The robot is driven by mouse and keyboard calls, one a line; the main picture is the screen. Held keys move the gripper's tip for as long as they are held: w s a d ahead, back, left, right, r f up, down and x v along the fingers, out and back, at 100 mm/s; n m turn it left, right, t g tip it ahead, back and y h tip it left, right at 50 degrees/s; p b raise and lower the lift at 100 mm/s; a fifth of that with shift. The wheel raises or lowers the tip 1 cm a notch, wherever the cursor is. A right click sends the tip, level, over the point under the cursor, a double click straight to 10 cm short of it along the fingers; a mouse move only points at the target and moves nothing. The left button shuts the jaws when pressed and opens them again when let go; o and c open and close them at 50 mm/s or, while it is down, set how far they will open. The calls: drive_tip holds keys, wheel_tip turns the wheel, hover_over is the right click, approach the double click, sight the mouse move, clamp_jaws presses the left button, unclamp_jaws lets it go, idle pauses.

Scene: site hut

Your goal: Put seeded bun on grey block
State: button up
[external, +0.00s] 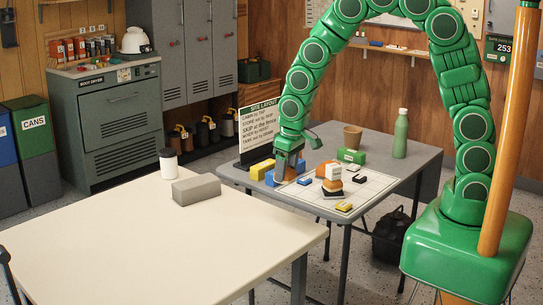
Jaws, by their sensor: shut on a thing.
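The grey block (197,190) lies on the cream table at the front left, with a clear flat top. My gripper (288,174) is low over the far grey table, pointing down and well to the right of the grey block. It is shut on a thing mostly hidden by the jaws. An orange-brown piece (301,167) shows right at the jaws; it may be the seeded bun, but it is too small to make out seeds.
A yellow block (262,169) and a blue block (271,178) sit close left of my gripper. An orange-and-white stack (332,178), a green box (351,156), a brown cup (352,137) and a green bottle (400,134) stand to the right. A white cup (169,165) stands behind the grey block.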

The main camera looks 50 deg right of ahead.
drive_tip(key=w+a+r+m, duration=0.1)
drive_tip(key=w+a+r, duration=0.15)
drive_tip(key=w, duration=0.65)
drive_tip(key=w+a+r+m, duration=0.15)
drive_tip(key=w+r, duration=0.25)
drive_tip(key=w, duration=0.5)
hover_over(195, 181)
drive_tip(key=s, duration=0.1)
drive_tip(key=shift+n, duration=0.35)
drive_tip(key=shift+d+f, duration=0.1)
drive_tip(key=shift+f, duration=4.65)
drive_tip(key=shift+f, duration=0.1)
drive_tip(key=shift+w+f, duration=0.25)
drive_tip(key=shift+f, duration=1.55)
drive_tip(key=shift+f, duration=0.15)
drive_tip(key=o, duration=1.1)
drive_tip(key=shift+c, duration=0.2)
